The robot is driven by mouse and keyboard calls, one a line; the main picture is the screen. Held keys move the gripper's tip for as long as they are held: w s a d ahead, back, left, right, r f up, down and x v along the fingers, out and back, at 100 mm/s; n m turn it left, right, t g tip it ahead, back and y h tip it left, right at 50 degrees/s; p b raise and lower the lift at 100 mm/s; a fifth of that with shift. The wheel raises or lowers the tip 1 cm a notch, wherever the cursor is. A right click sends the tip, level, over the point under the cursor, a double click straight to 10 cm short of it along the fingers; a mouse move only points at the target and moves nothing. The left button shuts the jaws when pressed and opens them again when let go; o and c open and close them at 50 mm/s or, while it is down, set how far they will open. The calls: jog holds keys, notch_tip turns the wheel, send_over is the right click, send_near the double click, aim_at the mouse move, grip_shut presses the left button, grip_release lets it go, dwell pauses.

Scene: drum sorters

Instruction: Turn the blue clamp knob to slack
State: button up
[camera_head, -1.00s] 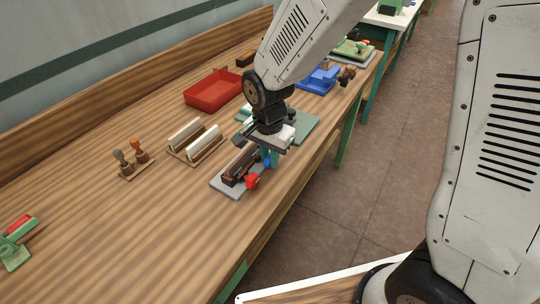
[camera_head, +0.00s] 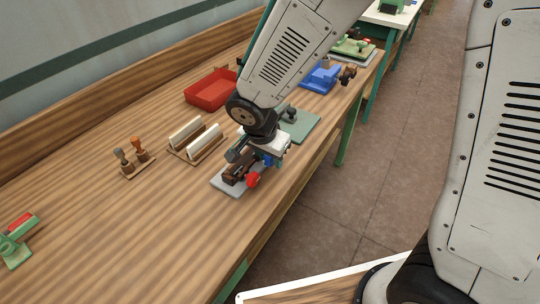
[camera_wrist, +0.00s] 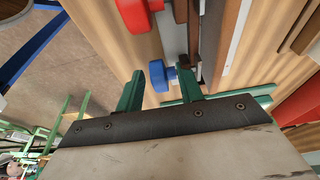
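The blue clamp knob (camera_wrist: 160,76) shows in the wrist view between and just beyond the two green fingertips of my gripper (camera_wrist: 160,84). The fingers stand apart, and I see no clear contact with the knob. In the head view the blue knob (camera_head: 268,161) is partly hidden by my gripper (camera_head: 262,160). The knob belongs to a dark brown device on a grey base plate (camera_head: 226,186). A red knob (camera_head: 253,180) sits on the same device, nearer the bench's front; it also shows in the wrist view (camera_wrist: 136,14).
A green plate device (camera_head: 300,124) lies right behind my gripper. A wooden rack with pale bars (camera_head: 204,142), two small stamps (camera_head: 132,158) and a red tray (camera_head: 210,93) stand on the bench. A blue device (camera_head: 320,78) is farther back.

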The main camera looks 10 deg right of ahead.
jog(key=v, duration=0.8)
dwell(0.5)
jog(key=s+d+r+n+y, duration=0.1)
jog(key=s+d+r+n, duration=0.3)
jog(key=s+d, duration=0.5)
jog(key=s+d+r+n+y, duration=0.1)
jog(key=s+d+r+n, duration=0.4)
jog(key=s+d+r, duration=0.3)
jog(key=shift+s+d+g, duration=0.4)
jog(key=shift+s, duration=0.55)
